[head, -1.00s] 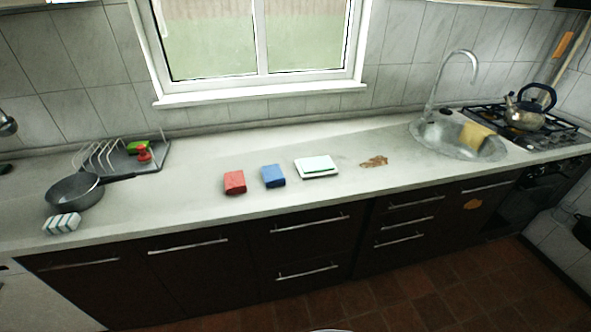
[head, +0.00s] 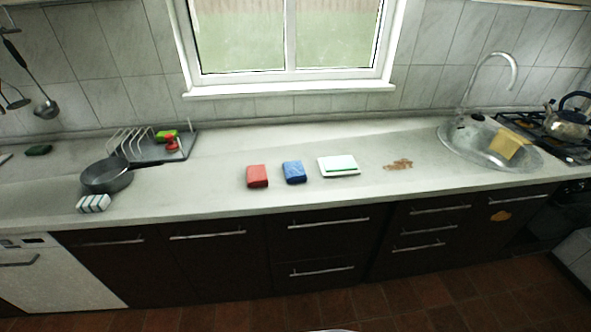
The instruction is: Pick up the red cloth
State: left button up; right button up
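A folded red cloth (head: 257,176) lies on the pale worktop (head: 215,196), a little left of the middle of the head view. A folded blue cloth (head: 294,172) lies just to its right, with a small gap between them. Neither of my grippers is in the head view, and nothing touches the red cloth.
A white dish with a pale green top (head: 339,166) and a brown stain (head: 398,165) lie right of the cloths. A pan (head: 106,177), a striped sponge (head: 93,203) and a dish rack (head: 160,146) stand left. A sink (head: 489,146) is right. The worktop around the red cloth is clear.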

aim_at(257, 175)
jog(key=i+l+z, duration=0.2)
jog(key=i+l, duration=0.15)
jog(key=i+l+z, duration=0.2)
jog(key=i, duration=0.2)
